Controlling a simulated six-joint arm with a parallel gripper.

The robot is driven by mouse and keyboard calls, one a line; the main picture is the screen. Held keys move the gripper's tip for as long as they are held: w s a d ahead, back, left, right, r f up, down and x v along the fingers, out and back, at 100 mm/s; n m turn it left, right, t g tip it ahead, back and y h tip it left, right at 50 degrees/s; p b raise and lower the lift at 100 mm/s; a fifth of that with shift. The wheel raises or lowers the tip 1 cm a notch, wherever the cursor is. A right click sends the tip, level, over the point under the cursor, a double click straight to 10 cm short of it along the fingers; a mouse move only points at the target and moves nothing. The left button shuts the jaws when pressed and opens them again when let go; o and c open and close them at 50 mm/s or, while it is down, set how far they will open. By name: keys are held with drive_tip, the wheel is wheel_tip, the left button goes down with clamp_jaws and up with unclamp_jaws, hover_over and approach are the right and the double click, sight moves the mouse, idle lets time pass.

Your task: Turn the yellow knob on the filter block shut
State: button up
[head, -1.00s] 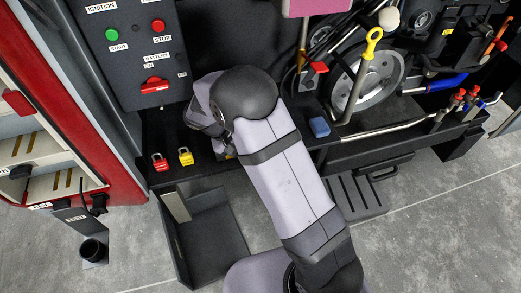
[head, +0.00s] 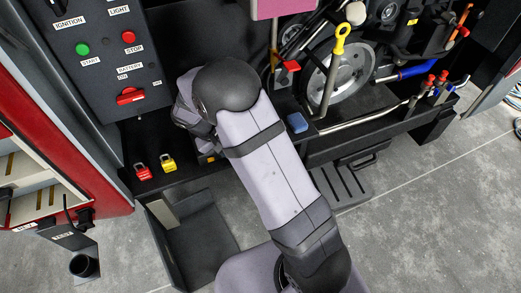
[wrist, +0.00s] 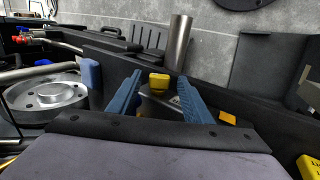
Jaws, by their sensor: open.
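The yellow knob (wrist: 158,80) shows in the middle of the wrist view, on top of the dark, greyish filter block (wrist: 157,105). My gripper (wrist: 160,86) is open, with one blue finger to the left of the knob and one to the right. The knob appears between the fingertips, with gaps on both sides; I cannot tell how far ahead of them it lies. In the head view, my arm hides the gripper, the knob and most of the block.
A blue block (head: 298,122) stands on the shelf to the right of my arm. A red padlock (head: 142,172) and a yellow padlock (head: 168,163) are to its left. A metal cylinder (wrist: 179,42) rises behind the knob. A black open tray (head: 205,245) is below the shelf.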

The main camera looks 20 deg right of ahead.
drive_tip(key=y+p, duration=0.1)
drive_tip(key=p, duration=0.1)
drive_tip(key=d+r+y+p, duration=0.1)
drive_tip(key=y+p, duration=0.1)
drive_tip(key=shift+d+f+y+p, duration=0.2)
drive_tip(key=shift+y+p, duration=0.3)
drive_tip(key=shift+y, duration=0.3)
drive_tip(key=shift+d+f+y+p, duration=0.15)
drive_tip(key=shift+y+p, duration=0.35)
drive_tip(key=shift+y, duration=0.3)
wheel_tip(320, 180, up, 8)
drive_tip(key=shift+a+f+b, duration=0.1)
drive_tip(key=shift+f+b, duration=0.05)
drive_tip(key=shift+b, duration=0.6)
drive_tip(key=s+a+f+g, duration=0.1)
drive_tip(key=s+f+g, duration=0.15)
drive_tip(key=s, duration=1.15)
drive_tip(key=s+a+r+t+p, duration=0.25)
drive_tip(key=s+r, duration=0.35)
drive_tip(key=r, duration=0.3)
wheel_tip(320, 180, down, 21)
drive_tip(key=b, duration=2.1)
wheel_tip(320, 180, up, 29)
drive_tip(key=p, duration=2.9)
drive_tip(key=shift+w+d+r, duration=0.2)
drive_tip(key=shift+d, duration=0.15)
